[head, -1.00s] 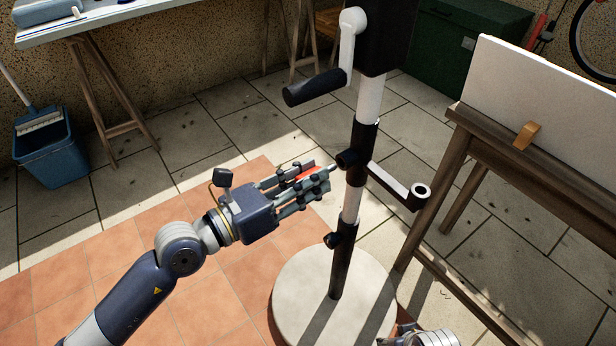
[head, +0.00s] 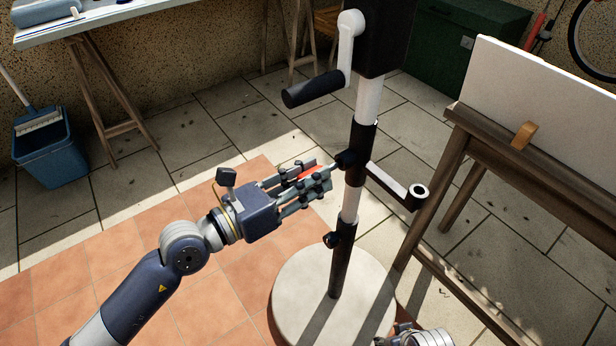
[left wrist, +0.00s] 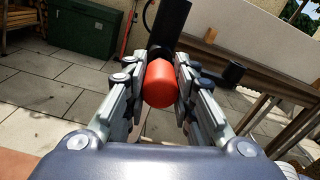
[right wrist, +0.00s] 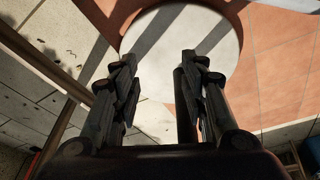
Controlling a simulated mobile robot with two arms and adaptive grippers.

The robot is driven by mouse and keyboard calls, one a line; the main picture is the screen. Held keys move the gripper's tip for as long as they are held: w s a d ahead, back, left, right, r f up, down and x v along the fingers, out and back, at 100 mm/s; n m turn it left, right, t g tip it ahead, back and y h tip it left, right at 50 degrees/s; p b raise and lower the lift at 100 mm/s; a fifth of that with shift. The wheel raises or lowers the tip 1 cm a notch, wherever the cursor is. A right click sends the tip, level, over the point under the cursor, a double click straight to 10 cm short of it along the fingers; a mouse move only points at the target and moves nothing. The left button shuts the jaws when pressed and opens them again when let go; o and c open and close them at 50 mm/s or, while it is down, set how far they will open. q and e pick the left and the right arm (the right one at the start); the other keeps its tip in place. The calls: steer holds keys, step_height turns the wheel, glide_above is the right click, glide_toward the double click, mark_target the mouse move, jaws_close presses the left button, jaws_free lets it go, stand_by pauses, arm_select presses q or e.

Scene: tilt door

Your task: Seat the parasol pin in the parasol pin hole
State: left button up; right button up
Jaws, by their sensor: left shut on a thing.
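My left gripper (head: 318,180) is shut on the red handle of the parasol pin (head: 310,172), at the left side of the parasol pole. The red, rounded handle (left wrist: 160,84) also shows between both fingers in the left wrist view. The pin points right at the black collar (head: 347,160) on the pole, where the pin hole is. Its metal shaft hardly shows; I cannot tell how deep it sits. My right gripper (right wrist: 157,75) is open and empty, above the round parasol base (right wrist: 160,45). A dark upright post (right wrist: 184,105) shows beside its right finger.
A crank with a black handle (head: 315,88) hangs above the collar. The floor left of the base (head: 300,300) is clear.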

mark_target(333, 166)
arm_select(q)
steer(key=shift+w+d, duration=0.15)
steer(key=shift+d, duration=0.05)
arm_select(e)
steer(key=shift+f, duration=0.4)
arm_select(q)
steer(key=shift+d, duration=0.1)
arm_select(e)
steer(key=shift+f, duration=0.15)
arm_select(q)
steer(key=shift+w+d+p, duration=0.3)
steer(key=shift+d+p, duration=0.05)
steer(key=shift+w+d, duration=0.25)
steer(key=shift+d, duration=0.05)
arm_select(e)
steer(key=shift+s+f, duration=0.25)
steer(key=shift+f, duration=0.35)
steer(key=shift+s+f, duration=0.25)
steer(key=shift+f, duration=0.35)
arm_select(q)
steer(key=shift+w+d, duration=0.1)
steer(key=shift+d, duration=0.05)
arm_select(e)
steer(key=shift+f, duration=0.3)
arm_select(q)
steer(key=shift+w+d+p, duration=0.15)
steer(key=shift+d+p, duration=0.1)
steer(key=shift+p, duration=0.05)
arm_select(e)
steer(key=shift+f, duration=0.3)
